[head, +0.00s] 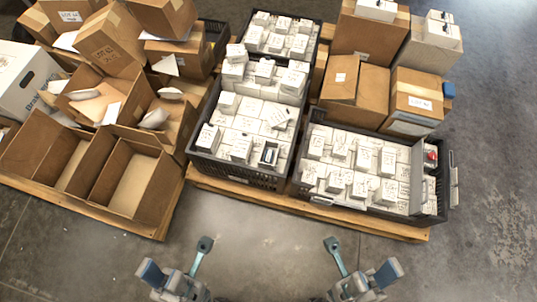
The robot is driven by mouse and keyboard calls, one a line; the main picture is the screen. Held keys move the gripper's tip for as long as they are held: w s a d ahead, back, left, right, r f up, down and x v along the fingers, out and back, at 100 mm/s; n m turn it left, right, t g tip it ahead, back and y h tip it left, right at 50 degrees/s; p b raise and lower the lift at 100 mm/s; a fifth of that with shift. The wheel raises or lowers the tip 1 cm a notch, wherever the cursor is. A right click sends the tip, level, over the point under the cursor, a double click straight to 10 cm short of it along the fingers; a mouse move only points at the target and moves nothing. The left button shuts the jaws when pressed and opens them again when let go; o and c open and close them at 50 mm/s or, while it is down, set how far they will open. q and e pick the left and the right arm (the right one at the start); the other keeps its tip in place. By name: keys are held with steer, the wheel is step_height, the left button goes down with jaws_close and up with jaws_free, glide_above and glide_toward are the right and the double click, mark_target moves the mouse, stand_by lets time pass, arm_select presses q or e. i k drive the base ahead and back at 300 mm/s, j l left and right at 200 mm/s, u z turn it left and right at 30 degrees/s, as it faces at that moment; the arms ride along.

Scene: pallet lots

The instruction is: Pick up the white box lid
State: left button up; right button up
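A white box (32,88) with dark print on its side stands at the far left, partly cut off by the picture edge. Its pale top (12,60) shows, but I cannot tell whether this is a separate lid. My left gripper (178,258) is at the bottom, left of centre, with fingers spread and nothing between them. My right gripper (360,257) is at the bottom, right of centre, also spread and empty. Both are over the floor in front of the pallets, well apart from the white box.
Open cardboard boxes (128,190) stand on the left pallet (150,226), in front of the white box. Black crates (240,176) full of small white boxes fill the middle and right pallet. Brown cartons (365,92) are stacked behind. Concrete floor (262,225) is clear in front.

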mark_target(281, 116)
steer(key=i+z, duration=0.35)
steer(key=z, duration=0.15)
steer(key=i+j+z, duration=0.15)
steer(key=i+z, duration=0.2)
steer(key=z, duration=0.15)
steer(key=i+j+z, duration=0.3)
steer(key=z, duration=0.15)
